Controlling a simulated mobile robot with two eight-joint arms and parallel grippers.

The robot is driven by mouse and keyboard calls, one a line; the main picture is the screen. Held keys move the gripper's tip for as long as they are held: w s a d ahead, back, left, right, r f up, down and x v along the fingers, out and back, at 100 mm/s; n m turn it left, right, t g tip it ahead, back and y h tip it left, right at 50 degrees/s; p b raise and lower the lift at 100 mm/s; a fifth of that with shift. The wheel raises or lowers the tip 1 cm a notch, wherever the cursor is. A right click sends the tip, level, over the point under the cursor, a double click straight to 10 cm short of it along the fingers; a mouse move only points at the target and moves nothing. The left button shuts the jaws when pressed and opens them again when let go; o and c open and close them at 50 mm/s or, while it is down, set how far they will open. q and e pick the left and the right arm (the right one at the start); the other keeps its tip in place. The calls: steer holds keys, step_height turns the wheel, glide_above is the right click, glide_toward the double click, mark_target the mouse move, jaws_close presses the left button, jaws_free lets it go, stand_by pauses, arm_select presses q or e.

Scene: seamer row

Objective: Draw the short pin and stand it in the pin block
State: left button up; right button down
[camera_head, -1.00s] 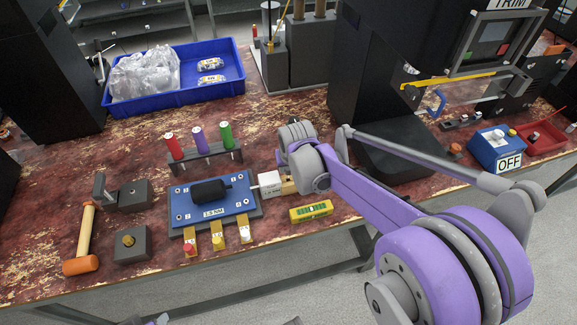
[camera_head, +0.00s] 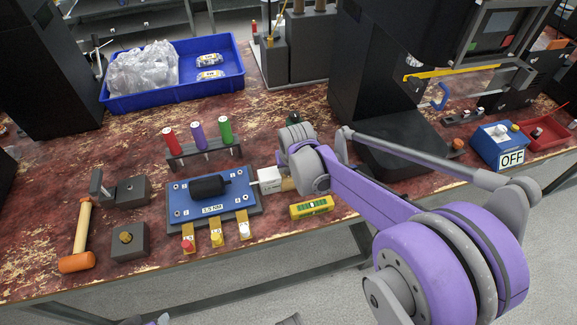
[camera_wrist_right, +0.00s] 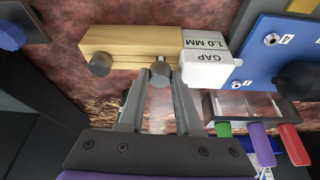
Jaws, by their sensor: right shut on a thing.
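In the right wrist view, a wooden block (camera_wrist_right: 125,45) carries two grey round-headed pins. One pin (camera_wrist_right: 160,72) sits between the fingertips of my right gripper (camera_wrist_right: 160,82), which is shut on it. The other pin (camera_wrist_right: 100,65) stands free to the left. I cannot tell which is shorter, and their lower parts are hidden. In the head view my right wrist covers most of the wooden block (camera_head: 288,185). Two dark grey blocks sit at the left, one with a hole (camera_head: 132,190) and one with a brass knob (camera_head: 130,241); I cannot tell whether either is the pin block.
A white GAP block (camera_wrist_right: 207,65) adjoins the wooden block. A rack holds red, purple and green handled tools (camera_head: 198,137). A mallet (camera_head: 78,245), a yellow level (camera_head: 311,207) and a blue tray (camera_head: 175,95) are around.

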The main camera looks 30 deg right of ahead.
steer(key=shift+f+b, duration=0.45)
steer(key=shift+f, duration=0.25)
steer(key=c, duration=0.5)
jaws_free()
steer(key=shift+a+r, duration=0.1)
steer(key=shift+r, duration=0.15)
steer(key=shift+d+p+v, duration=0.2)
steer(key=shift+p+v, duration=0.8)
steer(key=shift+v, duration=4.25)
steer(key=shift+s, duration=0.15)
